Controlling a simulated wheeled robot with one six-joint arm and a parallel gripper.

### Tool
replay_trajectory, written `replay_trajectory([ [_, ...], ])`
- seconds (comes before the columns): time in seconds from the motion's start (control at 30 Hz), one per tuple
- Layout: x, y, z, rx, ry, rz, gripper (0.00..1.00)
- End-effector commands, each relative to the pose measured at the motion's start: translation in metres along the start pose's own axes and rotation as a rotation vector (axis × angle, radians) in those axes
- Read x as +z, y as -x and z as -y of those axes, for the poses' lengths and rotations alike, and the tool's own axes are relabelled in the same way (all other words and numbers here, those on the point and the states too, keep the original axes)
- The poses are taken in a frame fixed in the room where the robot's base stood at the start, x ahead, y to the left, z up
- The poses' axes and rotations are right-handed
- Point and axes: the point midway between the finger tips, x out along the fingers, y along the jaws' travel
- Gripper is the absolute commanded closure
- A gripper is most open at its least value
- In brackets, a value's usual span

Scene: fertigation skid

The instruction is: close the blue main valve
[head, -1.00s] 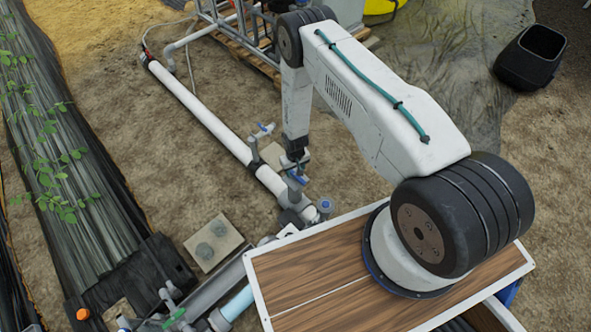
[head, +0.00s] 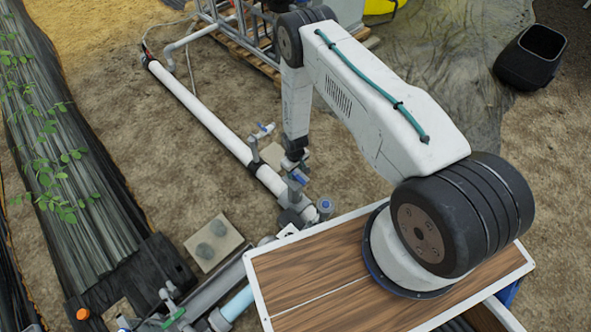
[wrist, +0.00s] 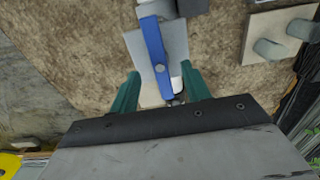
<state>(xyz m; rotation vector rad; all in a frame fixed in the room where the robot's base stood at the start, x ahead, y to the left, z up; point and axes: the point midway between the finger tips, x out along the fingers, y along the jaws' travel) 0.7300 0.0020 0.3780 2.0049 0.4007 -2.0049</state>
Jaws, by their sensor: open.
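The blue main valve's handle (wrist: 155,48) is a long blue lever with a round bolt, over a pale grey body in the wrist view. In the head view the blue handle (head: 299,177) sits on the grey fittings near the white pipe's lower end. My gripper (wrist: 160,73) is open, with one teal finger on each side of the handle's lower end in the picture. I cannot tell whether either finger touches it. In the head view my gripper (head: 293,164) is just above the handle, and its fingers are mostly hidden.
A second blue-handled valve (head: 263,131) stands farther up the white pipe (head: 205,115). A blue-topped fitting (head: 325,206) is close on the right. A pale block (head: 213,243) lies left of the fittings. A wooden deck (head: 330,265) is in front. Bare soil lies around the pipe.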

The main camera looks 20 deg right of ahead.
Motion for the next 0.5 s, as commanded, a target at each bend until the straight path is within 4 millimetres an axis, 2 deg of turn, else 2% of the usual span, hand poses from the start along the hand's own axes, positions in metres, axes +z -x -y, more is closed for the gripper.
replay_trajectory([
  [0.27, 0.000, -0.001, 0.000, 0.000, -0.002, 0.000, 0.53],
  [0.5, 0.001, -0.017, 0.000, 0.000, -0.002, 0.001, 0.53],
])
